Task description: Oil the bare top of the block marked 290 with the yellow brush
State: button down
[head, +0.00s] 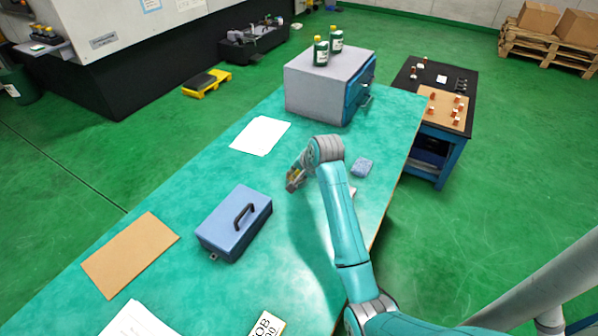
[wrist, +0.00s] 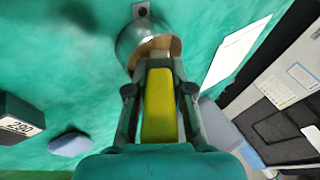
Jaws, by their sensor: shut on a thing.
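The yellow brush (wrist: 160,108) is in my gripper (wrist: 158,88), which is shut on its handle. The brush head points away from me at a round metal pot (wrist: 133,42) with a tan inside. I cannot tell whether the bristles touch the pot or its contents. The dark block marked 290 (wrist: 15,140) stands at the left edge of the wrist view, apart from the brush, its label facing the camera. In the head view my gripper (head: 293,181) is low over the middle of the green table; my arm hides much there, and I cannot make out the block.
A blue sponge (head: 362,167) lies right of my arm. A blue box with a handle (head: 235,222) and a brown board (head: 130,254) lie left. White paper (head: 261,135) and a grey cabinet (head: 318,88) with bottles are farther back. A job card (head: 267,325) is at the front.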

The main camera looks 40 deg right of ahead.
jog(key=shift+f, duration=0.55)
dwell(1.0)
jog(key=shift+r, duration=0.1)
jog(key=shift+r, duration=3.45)
